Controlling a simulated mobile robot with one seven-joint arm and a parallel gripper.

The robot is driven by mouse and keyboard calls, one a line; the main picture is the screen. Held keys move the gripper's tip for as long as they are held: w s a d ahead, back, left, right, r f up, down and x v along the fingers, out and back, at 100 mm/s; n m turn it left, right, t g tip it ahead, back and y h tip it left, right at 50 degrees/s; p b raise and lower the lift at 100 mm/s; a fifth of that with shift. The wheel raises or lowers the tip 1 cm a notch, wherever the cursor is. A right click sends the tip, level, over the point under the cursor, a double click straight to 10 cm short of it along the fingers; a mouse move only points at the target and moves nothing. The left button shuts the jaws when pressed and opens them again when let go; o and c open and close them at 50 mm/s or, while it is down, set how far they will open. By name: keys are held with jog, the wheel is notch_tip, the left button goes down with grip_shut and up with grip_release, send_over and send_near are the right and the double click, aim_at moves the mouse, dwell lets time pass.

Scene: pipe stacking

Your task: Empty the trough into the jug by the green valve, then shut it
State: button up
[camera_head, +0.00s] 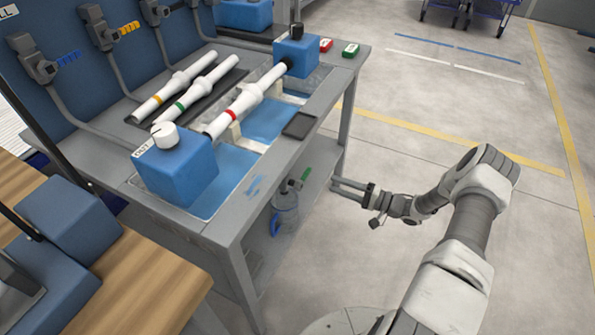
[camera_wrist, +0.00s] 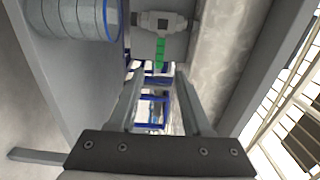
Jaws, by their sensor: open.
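The trough (camera_head: 254,145) is set into the grey bench and holds blue liquid. The green valve (camera_head: 304,177) sits below the bench top, above the clear jug (camera_head: 286,203) with a blue handle. In the wrist view the green valve handle (camera_wrist: 160,53) extends from a grey valve body at top centre, and part of the jug (camera_wrist: 80,15) shows at upper left. My gripper (camera_head: 335,185) is right of the valve, apart from it, beside a bench leg. Its open, empty fingers (camera_wrist: 158,85) point toward the handle. Whether liquid is in the jug cannot be told.
A white pipe with a red band (camera_head: 245,102) spans the trough between two blue blocks (camera_head: 175,168). Two more white pipes (camera_head: 190,92) lie on a dark rack behind. A bench leg (camera_head: 344,133) stands close to my gripper.

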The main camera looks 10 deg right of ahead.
aim_at(305, 173)
jog(key=b+x, duration=0.2)
jog(key=x, duration=1.2)
grip_shut()
dwell(1.0)
